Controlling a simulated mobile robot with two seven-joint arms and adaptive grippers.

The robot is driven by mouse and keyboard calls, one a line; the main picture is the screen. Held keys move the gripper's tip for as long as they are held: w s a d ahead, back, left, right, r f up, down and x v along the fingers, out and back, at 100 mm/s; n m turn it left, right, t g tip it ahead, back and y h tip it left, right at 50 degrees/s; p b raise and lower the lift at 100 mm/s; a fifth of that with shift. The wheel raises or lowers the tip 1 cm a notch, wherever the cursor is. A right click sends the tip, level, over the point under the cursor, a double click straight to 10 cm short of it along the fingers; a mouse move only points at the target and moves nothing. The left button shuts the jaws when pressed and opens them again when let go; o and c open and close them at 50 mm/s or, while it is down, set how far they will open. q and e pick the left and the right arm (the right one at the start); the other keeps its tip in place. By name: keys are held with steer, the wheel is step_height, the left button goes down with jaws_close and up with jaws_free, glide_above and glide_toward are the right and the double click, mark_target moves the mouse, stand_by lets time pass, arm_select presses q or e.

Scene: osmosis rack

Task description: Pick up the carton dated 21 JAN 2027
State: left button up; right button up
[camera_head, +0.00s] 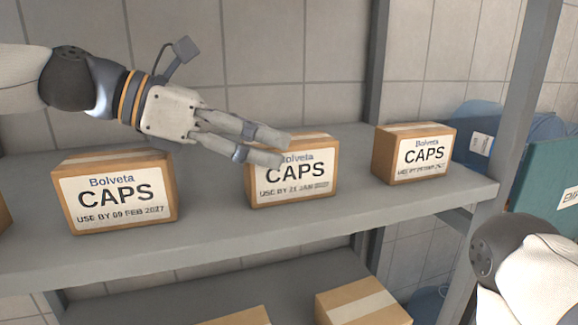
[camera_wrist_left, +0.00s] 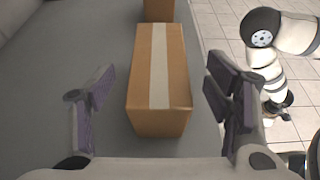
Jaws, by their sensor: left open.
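The carton with the label that seems to read USE BY 21 JAN (camera_head: 290,185) stands upright on the grey shelf, in the middle of the head view; the year is hard to read. My left gripper (camera_head: 275,148) is open at this carton's upper left, its fingers overlapping the label's top corner in the picture. In the left wrist view a taped brown carton (camera_wrist_left: 160,85) lies ahead between the two spread fingers (camera_wrist_left: 165,108), with visible gaps on both sides.
A carton marked 09 FEB 2027 (camera_head: 115,190) stands to the left, and another CAPS carton (camera_head: 415,152), its date unreadable, to the right. A grey upright post (camera_head: 515,110) edges the shelf (camera_head: 215,225). More cartons (camera_head: 362,302) sit on the lower shelf.

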arm_select(q)
steer(key=shift+x, duration=0.95)
steer(key=shift+a+r, duration=0.1)
steer(key=c, duration=1.4)
